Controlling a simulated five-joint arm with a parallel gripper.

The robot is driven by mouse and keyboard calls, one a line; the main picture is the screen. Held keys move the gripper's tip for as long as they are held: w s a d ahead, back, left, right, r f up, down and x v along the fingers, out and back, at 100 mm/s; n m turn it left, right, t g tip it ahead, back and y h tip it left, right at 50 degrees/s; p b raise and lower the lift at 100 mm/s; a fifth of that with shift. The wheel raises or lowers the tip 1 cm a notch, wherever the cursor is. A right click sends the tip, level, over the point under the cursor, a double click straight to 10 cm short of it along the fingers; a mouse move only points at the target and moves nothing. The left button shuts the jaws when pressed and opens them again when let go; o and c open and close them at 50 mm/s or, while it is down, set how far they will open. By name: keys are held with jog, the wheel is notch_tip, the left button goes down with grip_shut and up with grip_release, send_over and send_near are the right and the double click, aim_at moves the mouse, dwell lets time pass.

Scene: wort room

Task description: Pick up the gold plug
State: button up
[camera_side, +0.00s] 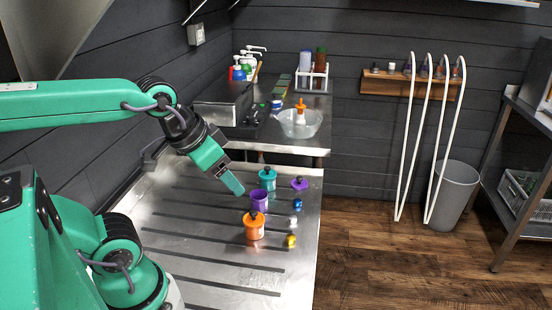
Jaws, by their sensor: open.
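The gold plug (291,241) lies near the right edge of the ribbed metal table (190,262), to the right of an orange jar (254,231). It is small, shiny and yellow. My gripper (239,192) is open and empty above the table, up and to the left of the gold plug, apart from it. It is near a purple jar (259,200). The gap between the fingers is hard to see from this side.
A white or silver plug (293,221) and a blue plug (297,204) lie behind the gold plug. A teal jar (267,179) and a purple lid-like piece (299,184) stand farther back. The table's left part is clear. A glass bowl (300,124) stands on the counter behind.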

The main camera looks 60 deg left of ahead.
jog(key=shift+c, duration=1.2)
jog(key=m+g, duration=0.1)
jog(key=g, duration=0.4)
send_over(291, 237)
notch_tip(291, 237, down, 16)
jog(key=shift+w+d+f+g, duration=0.1)
jog(key=shift+d+f+g, duration=0.1)
jog(key=shift+f+g, duration=0.15)
jog(key=shift+a+f, duration=0.2)
jog(key=shift+f, duration=3.7)
jog(key=shift+c, duration=0.5)
